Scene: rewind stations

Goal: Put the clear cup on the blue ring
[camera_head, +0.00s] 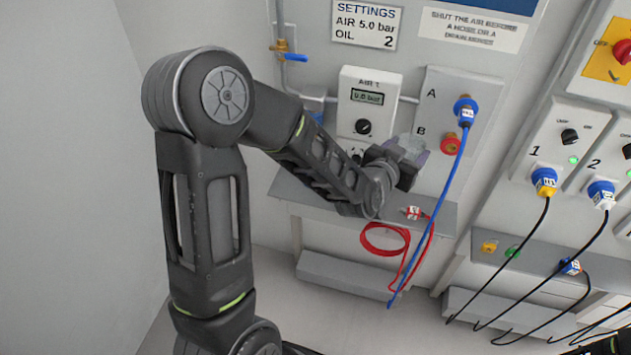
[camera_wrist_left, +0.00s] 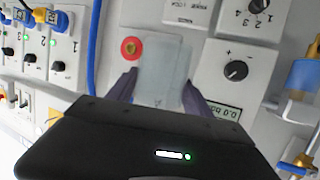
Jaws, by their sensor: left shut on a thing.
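My left gripper (camera_head: 412,152) is in front of the wall panel in the head view, near port B. In the left wrist view the purple fingers of my left gripper (camera_wrist_left: 162,97) are on either side of the clear cup (camera_wrist_left: 162,72) and shut on it. The cup is see-through and shows only faintly in the head view. A blue ring-like part (camera_wrist_left: 304,74) sits on the air unit at the right edge of the wrist view. In the head view this blue part (camera_head: 317,116) is left of the AIR 1 box, partly behind my arm.
The AIR 1 box (camera_head: 369,103) with its knob is left of the cup. A red fitting (camera_head: 450,144) marked B is close on the right, with a blue hose (camera_head: 440,205) hanging past it. A grey shelf (camera_head: 305,203) and a coiled red hose (camera_head: 385,239) are below.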

